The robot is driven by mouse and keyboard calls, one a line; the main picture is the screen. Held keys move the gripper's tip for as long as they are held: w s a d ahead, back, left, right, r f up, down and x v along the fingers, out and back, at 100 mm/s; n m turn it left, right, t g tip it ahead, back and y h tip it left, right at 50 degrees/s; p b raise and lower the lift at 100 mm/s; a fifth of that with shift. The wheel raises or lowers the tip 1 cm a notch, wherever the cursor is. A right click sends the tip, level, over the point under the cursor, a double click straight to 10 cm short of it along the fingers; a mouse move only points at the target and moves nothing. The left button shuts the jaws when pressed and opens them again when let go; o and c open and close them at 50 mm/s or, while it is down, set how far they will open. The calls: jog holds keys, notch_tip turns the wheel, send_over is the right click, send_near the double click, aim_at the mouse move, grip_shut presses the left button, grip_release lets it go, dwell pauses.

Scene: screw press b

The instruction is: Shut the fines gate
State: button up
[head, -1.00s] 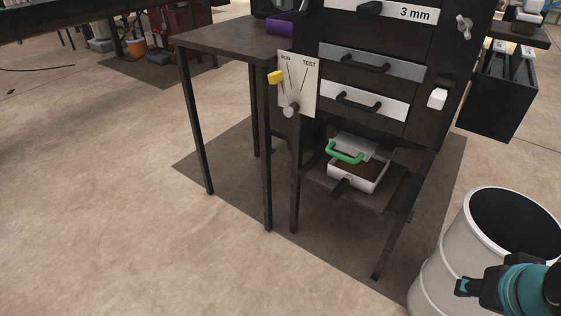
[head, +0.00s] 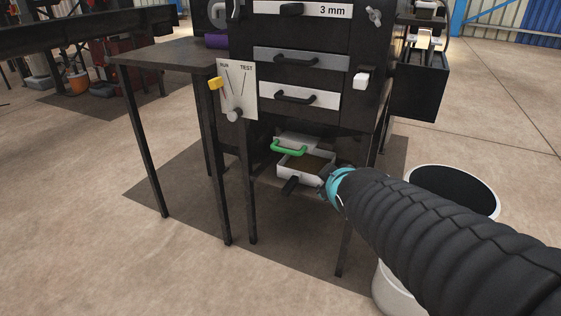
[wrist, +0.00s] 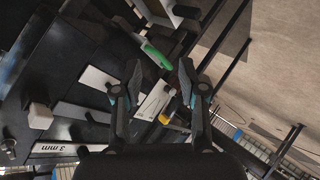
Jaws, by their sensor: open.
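The fines gate appears to be the pale plate (head: 298,141) with a green handle (head: 289,148), low under the dark machine. The plate sticks out at the front, above a white tray (head: 292,177) holding brown material. My gripper (head: 330,179) is beside the tray's right end in the head view, partly hidden by my arm. In the wrist view my gripper (wrist: 158,76) is open and empty, with fingers spread. The green handle (wrist: 155,56) shows beyond and between the fingertips, apart from them.
White drawer fronts with black handles (head: 296,97) sit above the gate. A RUN/TEST plate (head: 238,88) with a yellow-tipped lever (head: 215,83) is at left. A dark-legged table (head: 160,54) stands left, and a pale barrel (head: 390,285) at right.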

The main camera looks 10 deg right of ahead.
jog(key=w+f+n+t+y+b, duration=0.1)
jog(key=w+f+n+t+b, duration=0.1)
jog(key=w+f+n+b, duration=0.3)
jog(key=n+t+y, duration=0.3)
jog(key=n, duration=0.3)
send_near(287, 152)
jog(key=shift+y, duration=0.3)
jog(key=x, duration=1.1)
jog(key=shift+w+d+b, duration=0.1)
jog(key=shift+b, duration=0.3)
grip_shut()
